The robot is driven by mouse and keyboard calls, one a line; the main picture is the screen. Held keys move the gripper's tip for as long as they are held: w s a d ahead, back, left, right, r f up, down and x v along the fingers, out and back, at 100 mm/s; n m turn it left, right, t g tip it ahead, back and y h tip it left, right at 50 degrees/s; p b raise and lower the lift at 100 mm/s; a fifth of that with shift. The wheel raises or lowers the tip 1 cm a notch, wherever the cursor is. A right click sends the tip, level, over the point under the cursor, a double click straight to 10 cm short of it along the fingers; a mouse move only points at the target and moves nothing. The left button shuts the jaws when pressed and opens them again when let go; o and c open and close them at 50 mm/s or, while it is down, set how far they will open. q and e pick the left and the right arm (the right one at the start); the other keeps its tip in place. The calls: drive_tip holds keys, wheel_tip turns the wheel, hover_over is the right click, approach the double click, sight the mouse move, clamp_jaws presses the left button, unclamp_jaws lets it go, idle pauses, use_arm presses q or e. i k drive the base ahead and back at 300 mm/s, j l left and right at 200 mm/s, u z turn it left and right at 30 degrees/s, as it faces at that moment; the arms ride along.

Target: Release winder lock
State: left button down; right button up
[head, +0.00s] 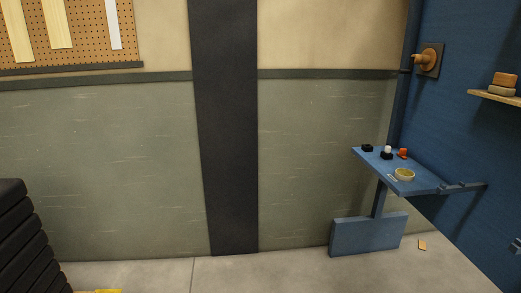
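No part in the head view can be named as the winder lock with certainty. A brown rounded knob or handle (425,62) sticks out from a dark square plate on the blue wall at the upper right; I cannot tell if it belongs to a winder. Neither of my grippers is in view.
A blue shelf-table (425,185) at the right bears a bowl (404,175), a small orange item (403,153) and dark items. A wooden shelf (497,98) holds stacked blocks. Dark stacked slabs (22,240) stand lower left; a pegboard (85,20) hangs above. Middle floor is clear.

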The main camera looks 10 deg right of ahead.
sight(403, 151)
drive_tip(key=i+z, duration=0.2)
drive_tip(key=i, duration=0.25)
drive_tip(key=i+z, duration=0.2)
drive_tip(key=i, duration=0.3)
drive_tip(key=i+j+z, duration=0.15)
drive_tip(key=i, duration=0.3)
drive_tip(key=i+j+z, duration=0.2)
drive_tip(key=i, duration=0.25)
drive_tip(key=i+l+z, duration=0.15)
drive_tip(key=i+z, duration=0.9)
drive_tip(key=i+l+z, duration=0.1)
drive_tip(key=i, duration=0.4)
